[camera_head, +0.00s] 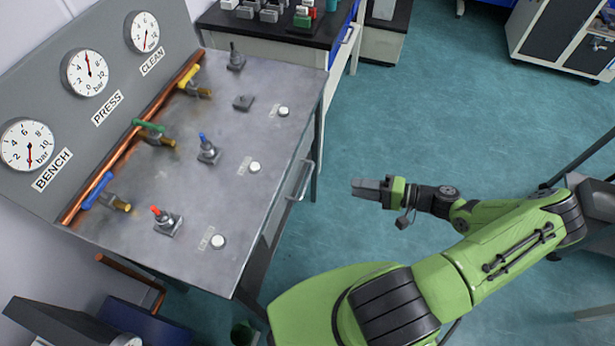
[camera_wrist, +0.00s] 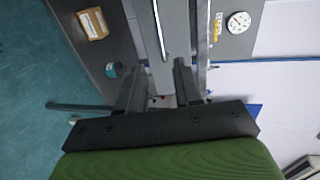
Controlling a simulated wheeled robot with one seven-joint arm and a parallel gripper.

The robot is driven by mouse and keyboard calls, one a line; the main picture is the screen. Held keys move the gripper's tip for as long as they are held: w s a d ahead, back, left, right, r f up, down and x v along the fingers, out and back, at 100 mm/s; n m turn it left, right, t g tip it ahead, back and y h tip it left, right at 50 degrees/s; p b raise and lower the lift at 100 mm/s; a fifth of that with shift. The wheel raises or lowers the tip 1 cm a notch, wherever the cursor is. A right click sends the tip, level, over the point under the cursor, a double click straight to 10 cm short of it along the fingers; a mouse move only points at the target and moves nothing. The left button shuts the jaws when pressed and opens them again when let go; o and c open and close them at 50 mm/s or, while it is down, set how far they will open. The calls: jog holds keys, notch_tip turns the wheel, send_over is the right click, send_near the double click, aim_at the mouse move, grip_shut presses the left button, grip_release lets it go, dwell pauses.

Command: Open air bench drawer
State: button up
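The grey air bench (camera_head: 180,185) stands at left with its metal top. On its front side is the drawer front (camera_head: 272,222) with a silver bar handle (camera_head: 301,180). The drawer looks closed, flush with the bench side. My gripper (camera_head: 358,188) is to the right of the handle, apart from it, with floor showing between. In the wrist view my gripper (camera_wrist: 158,68) shows two spread dark fingers with nothing held between them. A bright bar (camera_wrist: 160,28), seemingly the handle, lies beyond the fingertips there.
The bench top carries several coloured valves and white buttons. Gauges (camera_head: 88,73) sit on its back panel. A dark-topped table (camera_head: 300,28) is behind, and a cabinet (camera_head: 560,35) stands at far right. Open teal floor (camera_head: 420,110) lies right of the bench.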

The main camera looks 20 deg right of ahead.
aim_at(307, 179)
jog(key=b+x, duration=0.1)
jog(key=x, duration=1.4)
jog(key=shift+w+a, duration=0.1)
jog(key=shift+a, duration=0.2)
grip_shut()
